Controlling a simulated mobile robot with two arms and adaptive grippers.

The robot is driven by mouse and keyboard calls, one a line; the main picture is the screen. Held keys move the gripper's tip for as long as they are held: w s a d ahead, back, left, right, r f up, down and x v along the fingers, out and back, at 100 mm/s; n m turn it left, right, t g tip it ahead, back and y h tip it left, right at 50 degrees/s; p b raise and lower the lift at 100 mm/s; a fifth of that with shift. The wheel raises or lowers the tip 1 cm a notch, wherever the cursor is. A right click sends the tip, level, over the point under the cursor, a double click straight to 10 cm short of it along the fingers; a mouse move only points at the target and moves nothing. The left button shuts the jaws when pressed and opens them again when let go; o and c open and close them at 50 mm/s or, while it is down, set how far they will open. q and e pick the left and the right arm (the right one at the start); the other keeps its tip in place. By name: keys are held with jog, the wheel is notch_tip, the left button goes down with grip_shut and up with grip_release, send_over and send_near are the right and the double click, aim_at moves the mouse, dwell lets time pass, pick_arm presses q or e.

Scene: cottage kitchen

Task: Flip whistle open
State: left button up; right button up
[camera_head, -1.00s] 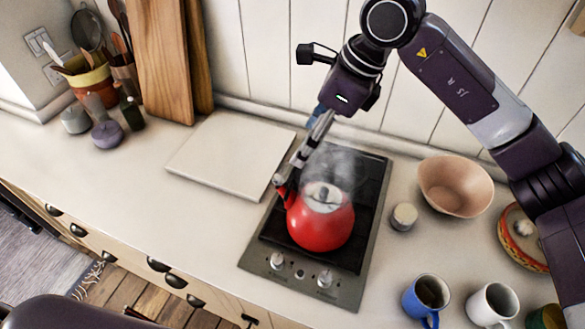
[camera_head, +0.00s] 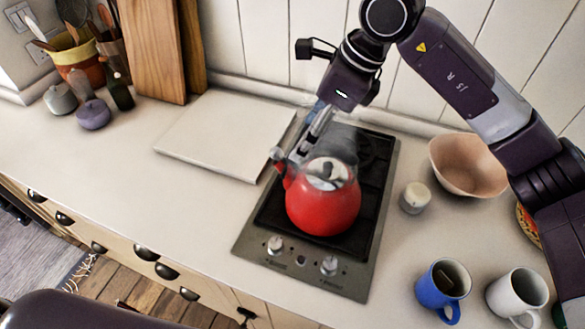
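The red kettle (camera_head: 323,208) stands on the black hob (camera_head: 372,190), with its grey lid (camera_head: 327,173) on top. Its spout points up and left, and the small greyish whistle (camera_head: 277,154) is at the spout's tip. I cannot tell for sure whether the whistle is open. My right gripper (camera_head: 299,152) reaches down from above, its fingertips just right of the whistle, close to the spout and the lid's left side. Steam blurs this area and the fingers are seen edge-on, so their opening and any contact are unclear. My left gripper is out of view.
A pale board (camera_head: 225,135) lies left of the hob. A small white jar (camera_head: 415,198) and a pink bowl (camera_head: 467,163) stand to the right, with a blue mug (camera_head: 443,288) and a white mug (camera_head: 517,294) nearer. The front left counter is clear.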

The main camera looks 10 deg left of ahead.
aim_at(288, 165)
jog(key=shift+f, duration=0.7)
jog(key=p+x, duration=0.2)
jog(key=x, duration=0.4)
jog(key=shift+a+f, duration=0.2)
jog(key=shift+a, duration=0.05)
jog(key=shift+a+f+p, duration=0.15)
jog(key=shift+f+p, duration=0.15)
jog(key=shift+f, duration=0.15)
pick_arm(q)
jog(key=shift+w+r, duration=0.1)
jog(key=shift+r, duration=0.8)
pick_arm(e)
jog(key=shift+c, duration=0.6)
